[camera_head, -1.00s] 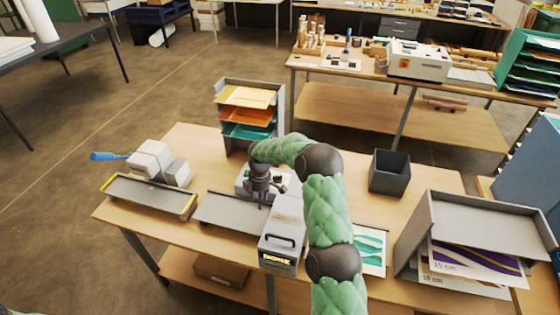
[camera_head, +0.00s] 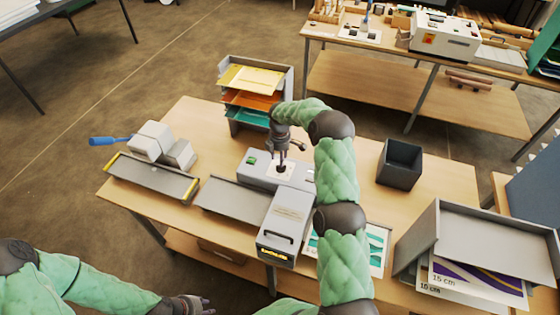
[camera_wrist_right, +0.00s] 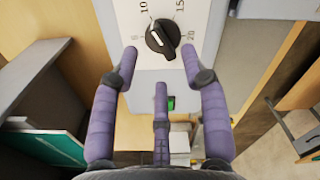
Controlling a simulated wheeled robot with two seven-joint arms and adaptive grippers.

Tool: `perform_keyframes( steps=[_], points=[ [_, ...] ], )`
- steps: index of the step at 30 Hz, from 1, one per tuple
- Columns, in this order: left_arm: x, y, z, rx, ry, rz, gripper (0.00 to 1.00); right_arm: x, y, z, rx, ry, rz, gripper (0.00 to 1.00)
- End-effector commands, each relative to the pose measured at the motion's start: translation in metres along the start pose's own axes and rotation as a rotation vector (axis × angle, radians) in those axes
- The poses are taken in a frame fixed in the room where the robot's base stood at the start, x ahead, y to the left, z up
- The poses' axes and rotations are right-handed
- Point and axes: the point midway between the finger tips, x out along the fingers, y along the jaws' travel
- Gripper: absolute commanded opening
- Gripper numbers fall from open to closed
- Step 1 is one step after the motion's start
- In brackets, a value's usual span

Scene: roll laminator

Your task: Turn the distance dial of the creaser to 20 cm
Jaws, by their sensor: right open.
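The creaser (camera_head: 262,180) is a grey machine on the wooden table, with a white dial plate (camera_head: 271,171). The distance dial (camera_wrist_right: 163,39) is a black knob with a raised bar, set on a white scale. The scale reads 10, 15 and 20. My right gripper (camera_head: 284,168) is above the dial plate, pointing down. In the right wrist view its purple fingers (camera_wrist_right: 163,70) are spread and empty, with the dial just beyond the tips. My left gripper (camera_head: 200,303) is low at the bottom edge, away from the creaser.
A grey box section with a handle (camera_head: 288,222) stands in front of the dial plate. Grey feed tray (camera_head: 235,200) lies left. A paper rack (camera_head: 255,90) stands behind, a dark bin (camera_head: 399,163) to the right, and a sheet holder (camera_head: 480,235) at far right.

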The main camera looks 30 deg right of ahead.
Motion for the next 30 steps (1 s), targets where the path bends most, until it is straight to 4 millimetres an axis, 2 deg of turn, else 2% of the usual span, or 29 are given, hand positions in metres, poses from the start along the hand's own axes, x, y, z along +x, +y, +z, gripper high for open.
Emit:
perform_keyframes(
  steps=[3, 9, 19, 20, 24, 25, 30],
  points=[
    [-0.005, 0.002, 0.000, 0.000, 0.000, 0.000, 0.31, 0.017, 0.000, -0.001, -0.001, 0.001, -0.001, 0.45],
    [-0.008, 0.003, 0.000, 0.000, 0.000, 0.000, 0.31, 0.034, 0.000, 0.000, -0.001, 0.000, 0.001, 0.45],
    [-0.008, 0.003, 0.000, 0.000, 0.000, 0.000, 0.31, 0.038, 0.000, 0.000, -0.001, 0.000, 0.002, 0.45],
    [-0.008, 0.003, 0.000, 0.000, 0.000, 0.000, 0.31, 0.038, 0.000, 0.000, -0.001, 0.001, 0.002, 0.42],
    [-0.008, 0.003, 0.000, 0.000, 0.000, 0.000, 0.31, 0.038, 0.000, 0.000, -0.001, 0.001, 0.002, 0.03],
    [-0.008, 0.003, 0.000, 0.000, 0.000, 0.000, 0.31, 0.038, 0.000, 0.000, -0.001, 0.001, 0.002, 0.00],
    [-0.008, 0.003, 0.000, 0.000, 0.000, 0.000, 0.31, 0.038, 0.000, 0.000, 0.000, 0.001, 0.002, 0.00]
  ],
)
